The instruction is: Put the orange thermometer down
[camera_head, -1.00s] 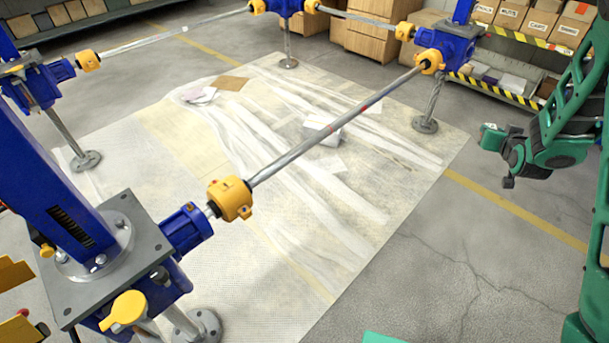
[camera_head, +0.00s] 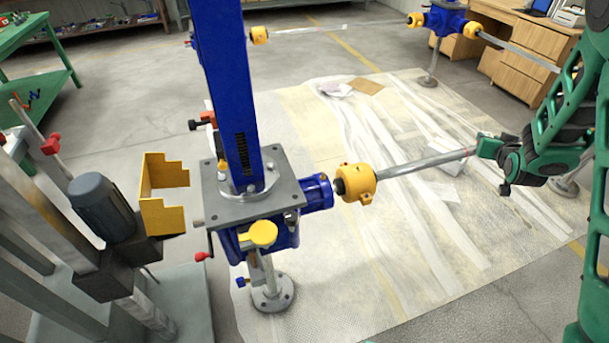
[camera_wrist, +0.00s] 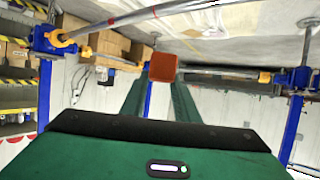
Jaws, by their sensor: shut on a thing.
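My gripper (camera_wrist: 160,88) shows in the wrist view, its two green fingers reaching away from the wide green palm. It is shut on the orange thermometer (camera_wrist: 163,67), which shows as a red-orange block at the fingertips. The block hides what is right behind it. It seems held in the air, with no surface seen touching it. In the head view my green arm comes in from the right; I cannot make out the thermometer there.
A blue screw jack (camera_head: 240,150) with a grey plate (camera_head: 215,190) stands in the middle, its shaft (camera_head: 420,160) running right. A machine with a grey motor (camera_head: 100,205) and yellow guard (camera_head: 163,200) is at left. A green table (camera_head: 35,45) stands far left. Plastic sheeting (camera_head: 400,250) covers the floor.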

